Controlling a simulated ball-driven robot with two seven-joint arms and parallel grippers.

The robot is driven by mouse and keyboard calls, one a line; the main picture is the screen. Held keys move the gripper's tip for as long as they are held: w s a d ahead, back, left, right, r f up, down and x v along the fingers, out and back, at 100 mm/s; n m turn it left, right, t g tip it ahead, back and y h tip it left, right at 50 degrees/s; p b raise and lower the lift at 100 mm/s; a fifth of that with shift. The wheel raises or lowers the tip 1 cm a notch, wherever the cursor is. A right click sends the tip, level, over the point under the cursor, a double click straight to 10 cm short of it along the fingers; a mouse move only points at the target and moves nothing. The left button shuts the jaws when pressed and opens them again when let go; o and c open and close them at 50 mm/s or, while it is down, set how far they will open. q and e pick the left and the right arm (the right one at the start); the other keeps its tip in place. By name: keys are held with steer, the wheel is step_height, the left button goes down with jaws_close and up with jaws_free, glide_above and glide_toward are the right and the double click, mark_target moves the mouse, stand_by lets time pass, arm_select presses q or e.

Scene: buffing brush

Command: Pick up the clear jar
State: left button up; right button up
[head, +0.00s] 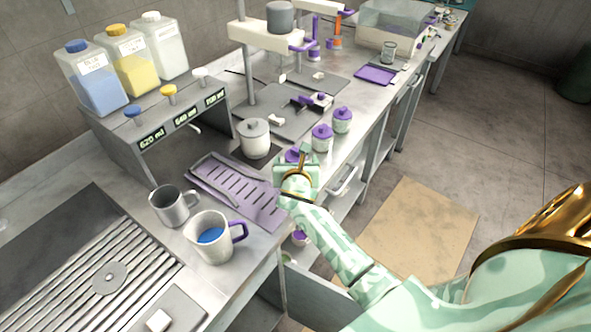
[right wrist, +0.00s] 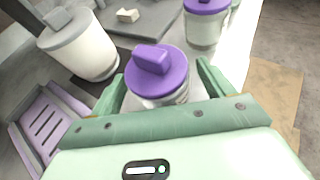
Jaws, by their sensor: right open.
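A jar with a purple knobbed lid (right wrist: 160,72) and a pale, seemingly see-through body stands between the open fingers of my right gripper (right wrist: 161,82) in the right wrist view. One finger is on each side, and contact cannot be told. In the head view my right gripper (head: 297,172) is at the counter's front edge and hides most of that jar; part of its purple lid (head: 292,155) shows. Two more purple-lidded jars (head: 322,138) (head: 342,120) stand just beyond. My left gripper is not in view.
A white lidded canister (head: 255,139) stands left of the jar. A purple slotted tray (head: 238,192), a grey mug (head: 170,206) and a mug with blue liquid (head: 211,240) are nearer. A dispenser shelf (head: 155,125) with bottles is at left. Clear glassware (head: 389,51) stands far back.

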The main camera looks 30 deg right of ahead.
steer(key=shift+w+d+f, duration=0.1)
steer(key=shift+w+f, duration=0.05)
steer(key=shift+w, duration=0.05)
steer(key=c, duration=1.2)
steer(key=shift+r, duration=0.2)
